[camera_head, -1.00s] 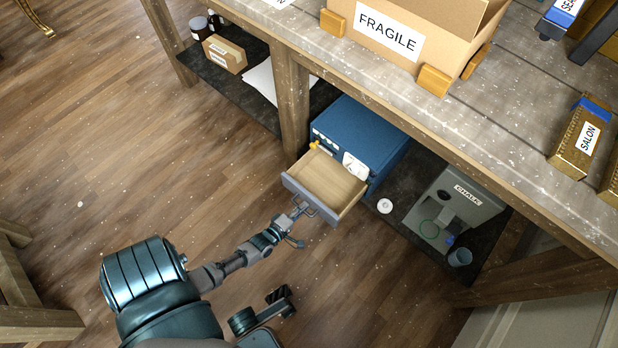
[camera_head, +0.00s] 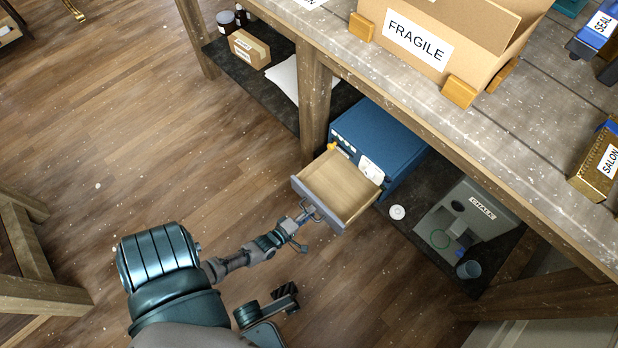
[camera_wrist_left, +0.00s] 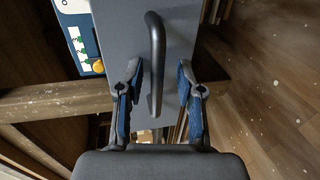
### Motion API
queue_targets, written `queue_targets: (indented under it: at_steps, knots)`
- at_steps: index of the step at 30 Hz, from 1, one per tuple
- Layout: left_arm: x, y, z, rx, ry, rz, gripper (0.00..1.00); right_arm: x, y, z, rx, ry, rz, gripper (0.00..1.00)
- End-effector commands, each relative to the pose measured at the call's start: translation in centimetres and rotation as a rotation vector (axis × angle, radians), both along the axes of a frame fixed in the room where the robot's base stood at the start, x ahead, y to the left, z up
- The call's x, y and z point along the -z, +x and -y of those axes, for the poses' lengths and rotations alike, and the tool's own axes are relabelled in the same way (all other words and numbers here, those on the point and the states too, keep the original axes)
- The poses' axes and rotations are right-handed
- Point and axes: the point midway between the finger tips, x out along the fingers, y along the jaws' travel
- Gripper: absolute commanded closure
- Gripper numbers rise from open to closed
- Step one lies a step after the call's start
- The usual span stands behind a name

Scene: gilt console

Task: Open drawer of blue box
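The blue box (camera_head: 385,135) stands on the dark lower shelf under the workbench, and its edge with white labels shows in the left wrist view (camera_wrist_left: 82,45). Its drawer (camera_head: 340,185) is pulled well out and its wooden inside looks empty. The drawer front is grey, with a dark bar handle (camera_wrist_left: 157,55). My left gripper (camera_head: 296,232) is at the drawer front, by the handle. In the left wrist view my left gripper (camera_wrist_left: 158,105) is open, its blue-padded fingers on either side of the handle with gaps to it.
A workbench post (camera_head: 315,100) stands just left of the box. A white roll (camera_head: 397,212), a grey CHALK box (camera_head: 465,225) and a cup (camera_head: 468,269) are to its right. A FRAGILE carton (camera_head: 440,35) sits on the benchtop. The wooden floor before the drawer is clear.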

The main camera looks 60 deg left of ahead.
Motion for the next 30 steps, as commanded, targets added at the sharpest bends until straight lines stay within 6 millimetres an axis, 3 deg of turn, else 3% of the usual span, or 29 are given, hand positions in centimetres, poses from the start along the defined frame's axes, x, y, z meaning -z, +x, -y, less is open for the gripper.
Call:
queue_targets:
  at_steps: [5, 19, 24, 30]
  knots:
    - [-0.2, -0.9, 0.2, 0.000, 0.000, 0.000, 0.63, -0.1, -0.3, 0.0, 0.001, -0.001, 0.001, 0.60]
    - [-2.0, -9.8, 2.3, 0.000, -0.001, -0.003, 0.63, -0.1, -0.2, 0.0, 0.000, 0.000, 0.002, 0.60]
    - [-2.3, -11.2, 2.7, 0.001, -0.002, -0.002, 0.63, -0.1, -0.2, 0.0, 0.000, 0.000, 0.002, 0.60]
    - [-2.4, -11.4, 2.7, 0.000, -0.001, -0.002, 0.63, -0.1, -0.2, 0.0, 0.000, 0.000, 0.002, 0.60]
